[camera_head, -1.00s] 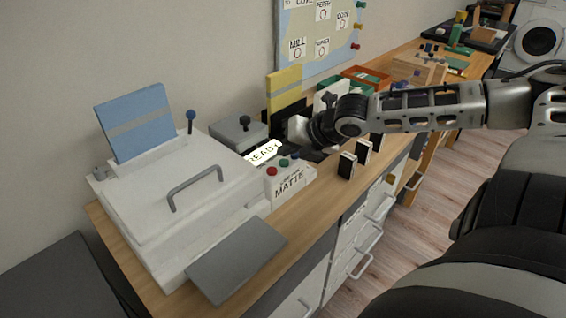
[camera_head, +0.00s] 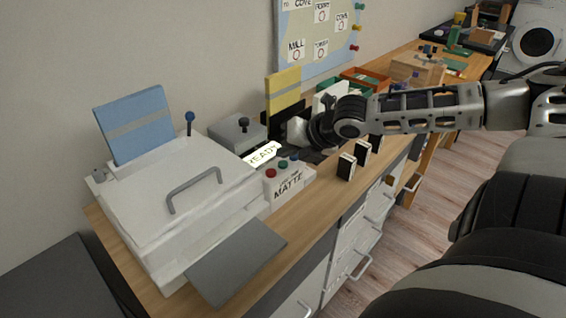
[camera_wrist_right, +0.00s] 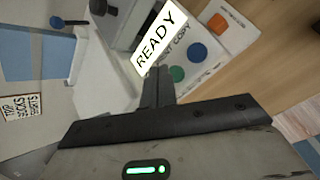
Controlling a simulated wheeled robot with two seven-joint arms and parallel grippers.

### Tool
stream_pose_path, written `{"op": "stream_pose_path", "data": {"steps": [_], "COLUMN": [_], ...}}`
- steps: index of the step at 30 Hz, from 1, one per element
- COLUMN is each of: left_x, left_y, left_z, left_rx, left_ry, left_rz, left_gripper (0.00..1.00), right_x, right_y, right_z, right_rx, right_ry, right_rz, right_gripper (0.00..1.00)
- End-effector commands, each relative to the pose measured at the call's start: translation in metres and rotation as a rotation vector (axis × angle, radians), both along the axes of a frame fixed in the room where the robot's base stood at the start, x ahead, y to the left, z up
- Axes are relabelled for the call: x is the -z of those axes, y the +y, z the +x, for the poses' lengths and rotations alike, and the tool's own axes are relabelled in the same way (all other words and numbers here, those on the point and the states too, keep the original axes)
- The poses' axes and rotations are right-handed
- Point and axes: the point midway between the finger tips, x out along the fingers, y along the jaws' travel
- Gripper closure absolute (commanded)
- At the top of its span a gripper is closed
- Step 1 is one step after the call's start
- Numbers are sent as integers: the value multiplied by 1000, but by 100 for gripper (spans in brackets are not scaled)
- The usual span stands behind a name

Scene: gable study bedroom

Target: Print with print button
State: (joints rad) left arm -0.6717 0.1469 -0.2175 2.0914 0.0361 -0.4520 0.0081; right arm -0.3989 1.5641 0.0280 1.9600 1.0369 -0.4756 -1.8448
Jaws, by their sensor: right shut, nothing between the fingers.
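The white printer (camera_head: 150,205) has a lid with a grey handle and a blue sheet standing at its back. Beside it a white button panel (camera_head: 290,187) marked MATTE carries a row of round buttons. Contact cannot be told. My left gripper is not in view.
A grey tray (camera_head: 237,262) juts from the printer's front. A grey box (camera_head: 238,132) with a knob stands behind the panel. Small black-and-white blocks (camera_head: 346,166) stand to the right near the counter edge. The counter (camera_head: 325,195) in front of the panel is clear.

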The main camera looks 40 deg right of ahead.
Motion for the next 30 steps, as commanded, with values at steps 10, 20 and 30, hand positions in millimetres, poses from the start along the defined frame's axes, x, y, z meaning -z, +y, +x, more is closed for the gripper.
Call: {"op": "stream_pose_path", "data": {"steps": [10,20,30], "left_x": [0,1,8], "left_y": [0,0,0], "left_z": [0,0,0], "left_rx": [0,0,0], "left_ry": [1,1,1], "left_rz": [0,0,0], "left_gripper": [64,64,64], "right_x": [0,0,7], "right_y": [0,0,0], "right_z": [0,0,0], "right_rx": [0,0,-1], "right_ry": [0,0,0], "right_rz": [0,0,-1], "right_gripper": [100,100,100]}}
